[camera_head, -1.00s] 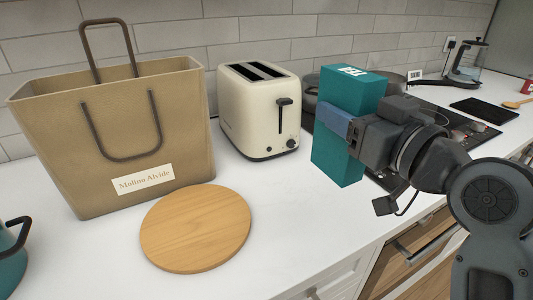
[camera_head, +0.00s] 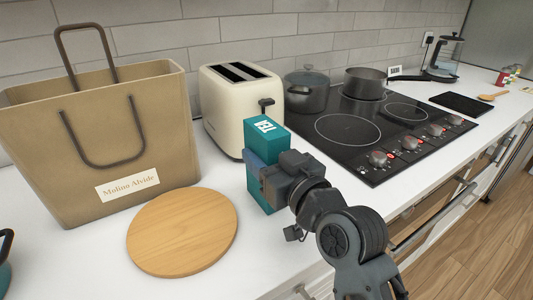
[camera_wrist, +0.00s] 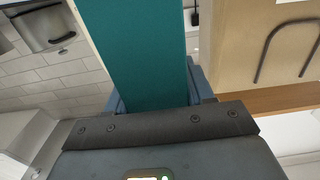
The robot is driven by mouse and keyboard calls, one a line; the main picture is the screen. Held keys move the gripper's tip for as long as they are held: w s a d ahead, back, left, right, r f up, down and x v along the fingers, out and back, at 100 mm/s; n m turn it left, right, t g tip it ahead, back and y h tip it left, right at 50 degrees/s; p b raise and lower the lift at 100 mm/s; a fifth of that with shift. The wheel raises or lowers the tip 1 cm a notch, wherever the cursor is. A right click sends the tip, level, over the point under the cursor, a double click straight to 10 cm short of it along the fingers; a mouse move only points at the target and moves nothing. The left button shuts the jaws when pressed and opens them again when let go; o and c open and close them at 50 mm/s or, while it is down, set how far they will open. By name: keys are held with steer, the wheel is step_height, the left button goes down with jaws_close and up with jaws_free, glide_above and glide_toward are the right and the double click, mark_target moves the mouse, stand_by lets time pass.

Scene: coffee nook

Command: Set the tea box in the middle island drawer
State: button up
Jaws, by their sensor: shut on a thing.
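The tea box (camera_head: 264,137) is a tall teal box with white lettering on its top. My gripper (camera_head: 258,172) is shut on it, with blue fingers across its middle. The box is upright, in front of the cream toaster; I cannot tell whether its base touches the counter. In the wrist view the tea box (camera_wrist: 148,50) fills the middle, between the blue fingers (camera_wrist: 160,98). The middle island drawer cannot be made out in these views.
A tan paper bag (camera_head: 100,140) and a round wooden board (camera_head: 182,232) are on the white counter at left. The toaster (camera_head: 238,95) stands behind the box. A black cooktop (camera_head: 385,135) with a lidded pot (camera_head: 306,92) and a saucepan (camera_head: 365,83) lies to the right.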

steer(key=shift+f, duration=0.2)
steer(key=o, duration=1.1)
steer(key=shift+r, duration=0.1)
steer(key=shift+o, duration=0.2)
steer(key=shift+r, duration=0.15)
steer(key=shift+s+d, duration=0.25)
steer(key=b+v, duration=0.2)
steer(key=v, duration=0.9)
steer(key=shift+s, duration=0.15)
steer(key=shift+d, duration=0.1)
